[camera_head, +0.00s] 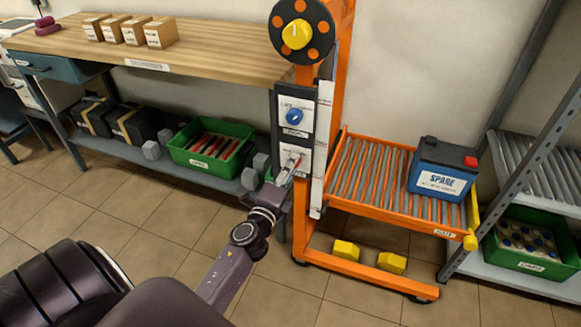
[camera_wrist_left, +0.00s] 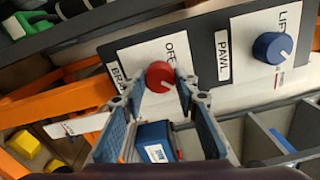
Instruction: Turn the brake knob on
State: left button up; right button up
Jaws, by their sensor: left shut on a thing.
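The red brake knob (camera_wrist_left: 160,75) sits on a white plate on the orange stand's dark panel, with an "OFF" mark beside it and a partly hidden "BRA…" label. In the head view the red knob (camera_head: 297,160) is mostly covered by my gripper. My left gripper (camera_head: 291,169) reaches up to the panel from below. In the left wrist view its fingertips (camera_wrist_left: 159,84) are shut on the red knob, one on each side. I cannot clearly read the knob's pointer. The blue lift knob (camera_head: 294,116) is on the plate above. My right gripper is not in view.
A yellow knob (camera_head: 297,34) on a dark disc tops the orange stand (camera_head: 341,80). A blue spare battery (camera_head: 441,171) sits on the roller tray (camera_head: 370,171) to the right. A workbench (camera_head: 210,55) stands left, with a green crate (camera_head: 240,131) on its lower shelf.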

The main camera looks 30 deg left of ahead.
pick_arm(q)
jog(key=shift+f, duration=0.1)
dwell(0.3)
jog(key=o, duration=1.1)
jog(key=shift+o, duration=0.2)
jog(key=v, duration=1.2)
